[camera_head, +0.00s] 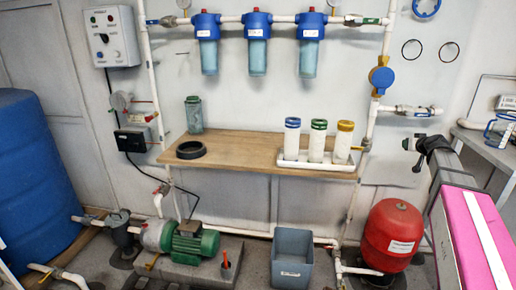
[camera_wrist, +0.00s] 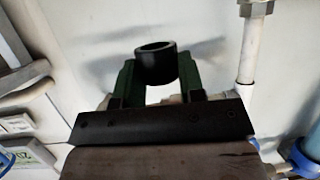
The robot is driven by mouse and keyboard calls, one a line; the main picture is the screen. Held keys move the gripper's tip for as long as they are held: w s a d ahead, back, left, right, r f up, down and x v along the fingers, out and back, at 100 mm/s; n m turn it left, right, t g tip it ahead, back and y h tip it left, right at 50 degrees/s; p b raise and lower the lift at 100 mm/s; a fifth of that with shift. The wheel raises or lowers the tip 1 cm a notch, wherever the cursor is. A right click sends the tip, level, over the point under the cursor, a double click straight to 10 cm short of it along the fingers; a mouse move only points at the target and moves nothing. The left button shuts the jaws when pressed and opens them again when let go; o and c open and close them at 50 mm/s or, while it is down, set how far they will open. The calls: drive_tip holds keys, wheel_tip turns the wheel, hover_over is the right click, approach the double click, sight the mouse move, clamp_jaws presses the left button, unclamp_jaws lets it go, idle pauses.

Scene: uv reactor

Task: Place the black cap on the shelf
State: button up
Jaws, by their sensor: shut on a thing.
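The black cap (camera_wrist: 156,62), a short dark cylinder with a round hollow, is held between the two green fingers of my gripper (camera_wrist: 152,80) in the wrist view. My gripper is shut on it. In the head view my gripper (camera_head: 411,154) is at the right, in front of the wall and to the right of the shelf. The cap cannot be told clearly from the gripper there. The shelf (camera_head: 245,150) is a brown wooden board against the wall, left of my gripper and apart from it.
A black ring (camera_head: 191,150) and a grey-green canister (camera_head: 194,114) are at the shelf's left. A white tray (camera_head: 308,165) with three white cartridges is at its right. The shelf's middle is clear. A vertical pipe (camera_head: 371,120) stands between shelf and gripper. Blue filter housings (camera_head: 257,40) hang above.

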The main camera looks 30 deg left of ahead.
drive_tip(key=s+a+r+m+h, duration=0.1)
drive_tip(key=a+r, duration=0.1)
drive_tip(key=r, duration=0.4)
drive_tip(key=s+a+r, duration=0.1)
drive_tip(key=s+r, duration=0.1)
drive_tip(key=r, duration=0.5)
drive_tip(key=s+a+r+n+g+y, duration=0.15)
drive_tip(key=a+n+g+y, duration=0.75)
drive_tip(key=a, duration=1.2)
drive_tip(key=s+a+f+n+g, duration=0.5)
drive_tip(key=a+f+n+g, duration=0.15)
drive_tip(key=a+f, duration=0.2)
drive_tip(key=shift+n+t, duration=0.35)
wheel_tip(320, 180, down, 9)
drive_tip(key=shift+f, duration=0.1)
drive_tip(key=o, duration=0.9)
drive_tip(key=shift+f, duration=0.1)
